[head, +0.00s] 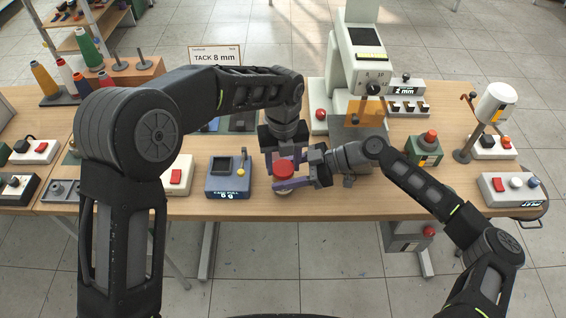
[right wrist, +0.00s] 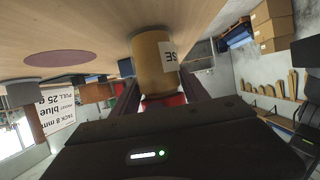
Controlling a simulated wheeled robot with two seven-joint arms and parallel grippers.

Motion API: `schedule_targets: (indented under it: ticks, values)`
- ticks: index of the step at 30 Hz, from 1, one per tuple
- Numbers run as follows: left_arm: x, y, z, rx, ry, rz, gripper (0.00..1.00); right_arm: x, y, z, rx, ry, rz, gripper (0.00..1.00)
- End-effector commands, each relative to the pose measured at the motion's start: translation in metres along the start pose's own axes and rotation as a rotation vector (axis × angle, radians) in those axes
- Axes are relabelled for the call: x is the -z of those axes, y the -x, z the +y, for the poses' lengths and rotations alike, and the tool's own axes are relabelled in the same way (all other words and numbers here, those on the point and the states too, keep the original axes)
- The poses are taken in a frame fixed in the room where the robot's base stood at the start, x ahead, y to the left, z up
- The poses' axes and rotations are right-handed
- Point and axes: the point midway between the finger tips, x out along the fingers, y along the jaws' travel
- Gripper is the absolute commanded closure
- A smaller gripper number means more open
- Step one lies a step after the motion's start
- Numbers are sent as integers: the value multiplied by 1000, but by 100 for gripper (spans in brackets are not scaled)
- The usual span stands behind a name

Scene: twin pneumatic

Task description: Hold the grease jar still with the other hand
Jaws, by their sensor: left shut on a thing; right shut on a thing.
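The grease jar (head: 284,190) stands at the front edge of the table in the head view, mostly hidden by my grippers. Its red lid (head: 284,168) shows between the fingers. In the right wrist view the tan jar (right wrist: 151,62) appears upside down, with a white label ending in "SE" and the red lid (right wrist: 160,100) below. My left gripper (head: 284,160) comes down from above and is shut on the lid. My right gripper (head: 285,178) reaches in from the right and is shut on the jar, its purple fingers on either side.
A blue-grey pull gauge (head: 228,178) and a white box with a red button (head: 178,177) stand left of the jar. A pale press machine (head: 350,80) stands behind it. A green box with a red button (head: 425,150) is to the right. The table front between is clear.

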Motion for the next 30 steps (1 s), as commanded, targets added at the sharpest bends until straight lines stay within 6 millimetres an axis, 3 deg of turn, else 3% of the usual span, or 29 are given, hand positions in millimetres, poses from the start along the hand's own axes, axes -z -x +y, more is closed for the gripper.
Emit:
schedule_targets:
  ticks: [3,10,11,18,26,30]
  values:
    - [0,0,0,1,103,-1,98,0,0,0,0,0,0,100]
    - [0,0,0,1,108,-1,98,0,0,0,0,0,0,100]
    - [0,0,0,1,108,-1,47,0,0,0,0,0,0,100]
    - [0,0,0,1,106,-1,28,0,0,0,0,0,0,100]
    - [0,1,0,1,106,-1,27,0,0,0,0,0,0,100]
    - [0,11,0,2,106,-1,27,0,0,0,0,0,0,100]
